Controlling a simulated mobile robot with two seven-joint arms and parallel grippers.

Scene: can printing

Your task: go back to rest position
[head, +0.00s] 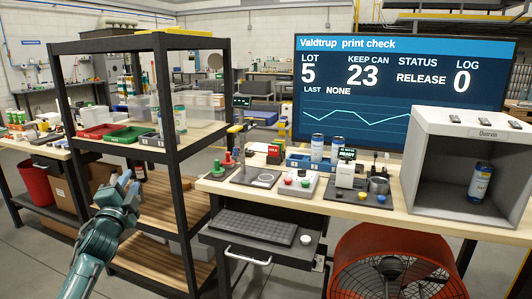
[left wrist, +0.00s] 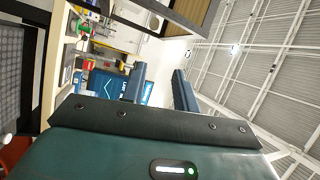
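My left gripper (head: 129,184) is raised in front of the black shelf rack, at the lower left of the head view. Its two fingers also show in the left wrist view (left wrist: 160,88), apart with nothing between them. The gripper is open and empty. My right gripper is in neither view. Cans stand in several places: one on the rack's upper shelf (head: 180,119), one in the grey box on the bench (head: 479,181), and two in a blue tray, of which one is the can (head: 317,147) on the left.
The black rack (head: 175,150) stands close to my left arm, holding a red tray (head: 97,131) and a green tray (head: 127,134). The wooden bench (head: 400,216) carries small devices. A red fan (head: 400,262) stands below it. Open floor lies at lower left.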

